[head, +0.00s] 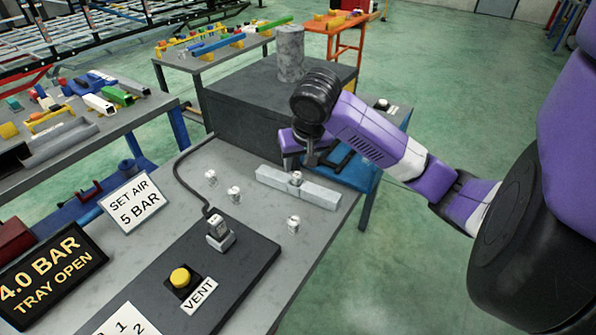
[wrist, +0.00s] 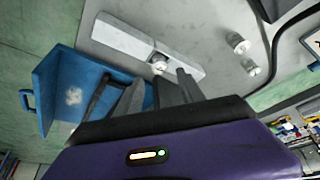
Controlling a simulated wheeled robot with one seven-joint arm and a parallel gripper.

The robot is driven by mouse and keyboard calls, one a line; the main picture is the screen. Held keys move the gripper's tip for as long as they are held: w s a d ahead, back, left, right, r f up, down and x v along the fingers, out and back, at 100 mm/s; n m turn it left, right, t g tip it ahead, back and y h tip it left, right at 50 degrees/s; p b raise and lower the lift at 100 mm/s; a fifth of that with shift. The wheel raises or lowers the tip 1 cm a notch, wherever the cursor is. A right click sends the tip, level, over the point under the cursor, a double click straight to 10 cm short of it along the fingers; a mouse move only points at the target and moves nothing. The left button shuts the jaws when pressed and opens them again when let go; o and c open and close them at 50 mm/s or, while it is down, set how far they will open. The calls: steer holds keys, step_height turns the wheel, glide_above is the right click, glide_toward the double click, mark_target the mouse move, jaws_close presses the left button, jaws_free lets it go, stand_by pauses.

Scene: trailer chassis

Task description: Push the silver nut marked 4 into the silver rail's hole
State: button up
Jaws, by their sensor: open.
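The silver rail (head: 320,195) lies on the grey bench top; it also shows in the wrist view (wrist: 122,38). A small silver nut (head: 296,178) sits at the rail's middle, in or over the hole; it also shows in the wrist view (wrist: 158,64). Its marking is too small to read, and I cannot tell how deep it sits. My gripper (head: 312,160) is just behind the rail, pointing down.
More silver nuts stand on the bench, at the left (head: 211,177), nearer the middle (head: 234,193) and in front of the rail (head: 293,223). A dark block (head: 250,105) stands behind. A blue tray (wrist: 60,95) is beside the bench. A hose and yellow-button panel (head: 180,278) are in front.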

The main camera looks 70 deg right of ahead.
steer(key=v, duration=0.5)
steer(key=w+a+r+n+t+y, duration=0.3)
steer(key=w+a+t, duration=0.4)
steer(key=w+a, duration=1)
steer(key=w+a+m+t+y, duration=0.1)
steer(key=w+a+t, duration=0.15)
steer(key=a, duration=0.45)
steer(key=w+a+m+t+y, duration=0.1)
steer(key=a+t, duration=0.2)
steer(key=a, duration=0.3)
steer(key=s+a+f+n+h, duration=0.1)
steer(key=s+a+f, duration=0.35)
steer(key=s, duration=0.45)
steer(key=s+a+f+n+h, duration=0.1)
steer(key=s+a+f+h, duration=0.15)
steer(key=s+f, duration=0.5)
steer(key=s+d+r+n+y, duration=0.1)
steer(key=s+n, duration=0.7)
steer(key=s, duration=1)
steer(key=shift+d+r+y+p, duration=0.4)
steer(key=shift+r+y, duration=0.15)
steer(key=shift+r, duration=0.15)
